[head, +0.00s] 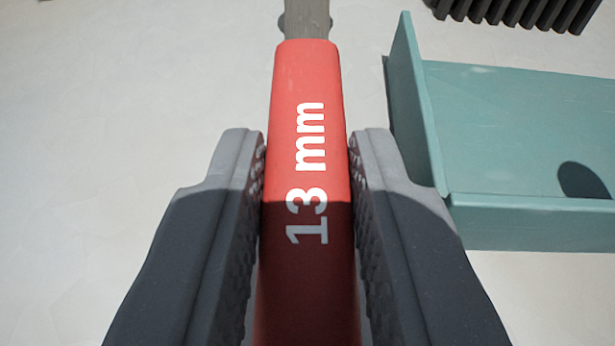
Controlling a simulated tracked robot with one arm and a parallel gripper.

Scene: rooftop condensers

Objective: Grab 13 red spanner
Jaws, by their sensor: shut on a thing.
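The red spanner (309,85) is in the middle of the head view, with "13 mm" in white on its red handle. Its bare metal shank (307,18) runs up out of the top of the picture, so its far end is cut off. My gripper (308,165) is shut on the red handle, one grey jaw pressed on each side. The lower part of the handle lies in shadow between the jaws and runs toward the bottom edge of the view.
A teal tray (520,205) with raised walls lies to the right of the spanner. A dark round patch shows on its floor. A dark ribbed object (515,12) is at the top right, partly cut off. The pale floor (110,90) on the left is clear.

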